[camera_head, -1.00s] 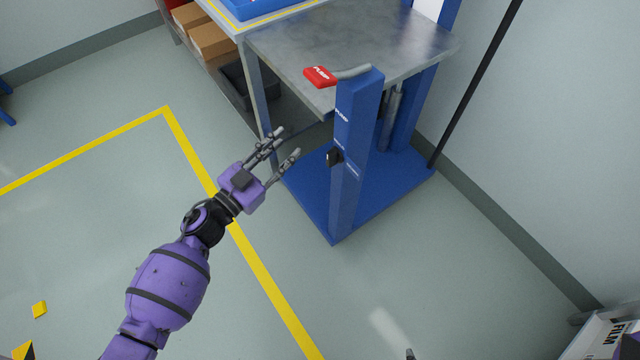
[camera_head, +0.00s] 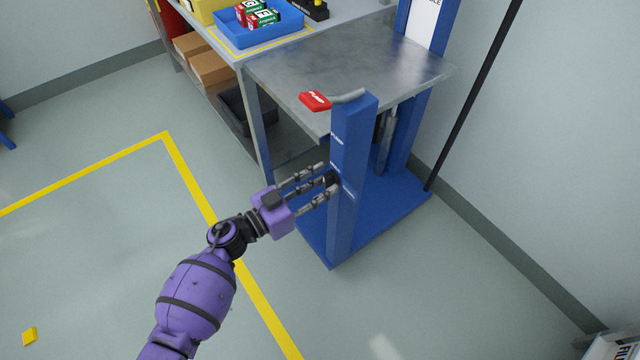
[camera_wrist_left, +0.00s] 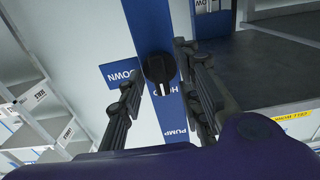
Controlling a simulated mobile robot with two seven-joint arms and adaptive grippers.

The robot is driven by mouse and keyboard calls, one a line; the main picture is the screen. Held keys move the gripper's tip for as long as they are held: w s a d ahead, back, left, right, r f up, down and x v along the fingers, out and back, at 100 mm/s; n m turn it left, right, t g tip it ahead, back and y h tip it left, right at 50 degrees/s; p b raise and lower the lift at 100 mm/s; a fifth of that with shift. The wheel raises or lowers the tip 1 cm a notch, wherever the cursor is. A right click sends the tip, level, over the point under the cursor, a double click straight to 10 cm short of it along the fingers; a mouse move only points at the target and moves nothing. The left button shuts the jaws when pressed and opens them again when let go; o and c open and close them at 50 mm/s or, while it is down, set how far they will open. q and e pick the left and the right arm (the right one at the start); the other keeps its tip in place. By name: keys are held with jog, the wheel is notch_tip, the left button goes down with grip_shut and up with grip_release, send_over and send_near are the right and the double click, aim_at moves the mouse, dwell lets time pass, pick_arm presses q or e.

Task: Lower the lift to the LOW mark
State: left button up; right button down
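The lift is a grey metal platform (camera_head: 350,62) on a blue base (camera_head: 385,215) with a blue post (camera_head: 353,150) in front. In the left wrist view the fingers (camera_wrist_left: 160,72) stand on either side of the knob; contact cannot be told. I see no LOW mark.
A workbench (camera_head: 232,52) adjoins the platform at about the same height, holding a blue tray (camera_head: 236,36) of small boxes. Cardboard boxes (camera_head: 210,68) and a dark bin (camera_head: 235,112) are below. A black pole (camera_head: 475,95) stands right.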

pick_arm(q)
grip_shut()
